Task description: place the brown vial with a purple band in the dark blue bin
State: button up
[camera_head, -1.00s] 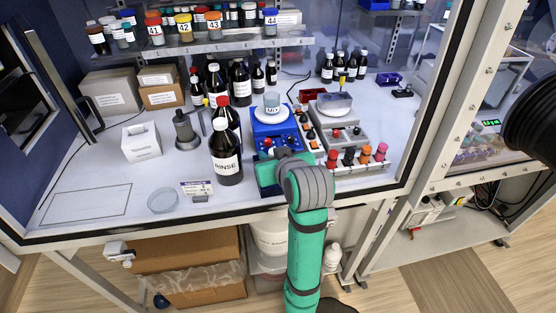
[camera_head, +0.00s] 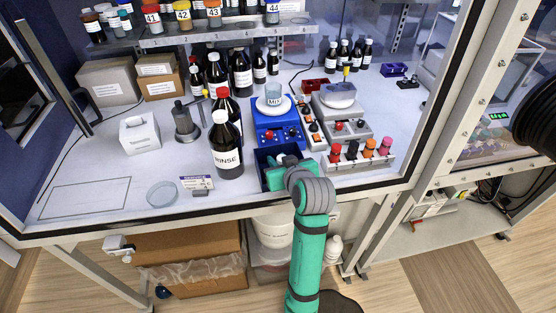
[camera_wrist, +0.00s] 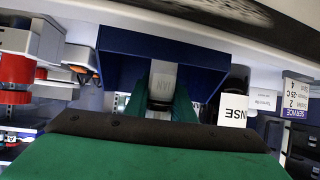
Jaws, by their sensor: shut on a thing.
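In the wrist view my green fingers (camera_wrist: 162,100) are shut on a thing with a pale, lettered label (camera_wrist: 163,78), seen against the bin. This looks like the vial. Its brown glass and purple band do not show, and I cannot tell whether it is inside the bin's walls.
The tall RINSE bottle (camera_head: 227,150) stands close left of the bin. A petri dish (camera_head: 162,194) lies left. The front left bench is mostly clear.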

jog(key=shift+f, duration=0.15)
jog(key=o, duration=1)
jog(key=shift+d, duration=0.15)
jog(key=shift+r, duration=0.25)
jog(key=v, duration=1.2)
jog(key=shift+f, duration=0.1)
